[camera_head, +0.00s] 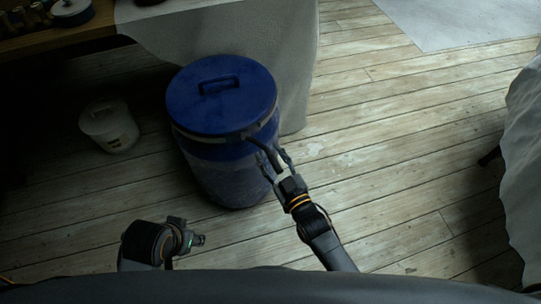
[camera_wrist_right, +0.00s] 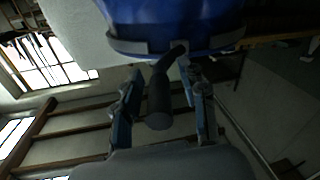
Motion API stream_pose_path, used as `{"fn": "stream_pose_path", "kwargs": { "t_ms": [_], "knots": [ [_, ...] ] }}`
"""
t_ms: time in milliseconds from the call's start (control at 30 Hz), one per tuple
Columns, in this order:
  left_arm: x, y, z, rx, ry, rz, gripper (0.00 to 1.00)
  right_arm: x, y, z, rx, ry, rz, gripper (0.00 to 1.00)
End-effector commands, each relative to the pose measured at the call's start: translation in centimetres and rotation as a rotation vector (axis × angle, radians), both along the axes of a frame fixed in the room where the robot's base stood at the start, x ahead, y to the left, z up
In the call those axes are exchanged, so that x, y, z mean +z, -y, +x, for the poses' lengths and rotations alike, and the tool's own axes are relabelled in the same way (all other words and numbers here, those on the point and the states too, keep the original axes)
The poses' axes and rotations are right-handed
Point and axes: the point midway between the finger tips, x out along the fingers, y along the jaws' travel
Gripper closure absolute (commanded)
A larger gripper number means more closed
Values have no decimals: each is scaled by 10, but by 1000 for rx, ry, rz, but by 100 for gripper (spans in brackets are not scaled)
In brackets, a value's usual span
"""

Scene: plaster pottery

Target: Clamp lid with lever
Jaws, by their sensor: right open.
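A blue drum (camera_head: 225,175) stands on the floor with a blue lid (camera_head: 222,95) on top, which has a handle in its middle. A grey clamp band runs around the rim, also in the right wrist view (camera_wrist_right: 135,45). A dark lever (camera_head: 262,147) sticks out from the band toward my right gripper (camera_head: 274,163). In the right wrist view the lever's thick grip (camera_wrist_right: 159,100) lies between the two open fingers of my right gripper (camera_wrist_right: 163,75), with gaps visible. My left gripper (camera_head: 194,239) is low at the left, apart from the drum; its fingers are unclear.
A white bucket (camera_head: 109,126) stands left of the drum. A cloth-covered table (camera_head: 285,60) is close behind the drum, and a wooden table (camera_head: 60,38) is at the upper left. Another draped cloth (camera_head: 525,150) hangs at the right edge. The plank floor (camera_head: 410,140) right of the drum is clear.

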Motion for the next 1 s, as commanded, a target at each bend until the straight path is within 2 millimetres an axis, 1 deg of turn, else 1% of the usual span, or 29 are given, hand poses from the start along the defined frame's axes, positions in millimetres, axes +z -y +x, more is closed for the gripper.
{"fn": "stream_pose_path", "kwargs": {
  "t_ms": [100,333,367,400,467,500,567,1000],
  "knots": [
    [3,0,-1,0,3,0,58,0,-2,4,0,0,0,58],
    [4,0,-1,0,2,1,58,0,-3,5,0,-1,0,58],
    [4,0,-1,0,2,1,58,0,-3,5,0,-1,0,60],
    [4,0,-1,0,2,1,58,0,-3,5,0,0,0,68],
    [4,0,-1,0,2,1,58,0,-3,5,0,-1,0,80],
    [4,0,-1,1,3,0,58,0,-2,5,0,0,0,88],
    [4,0,-1,1,3,0,58,0,-2,5,0,0,0,100],
    [3,1,1,1,6,-3,58,2,2,4,-16,0,2,100]
  ]
}}
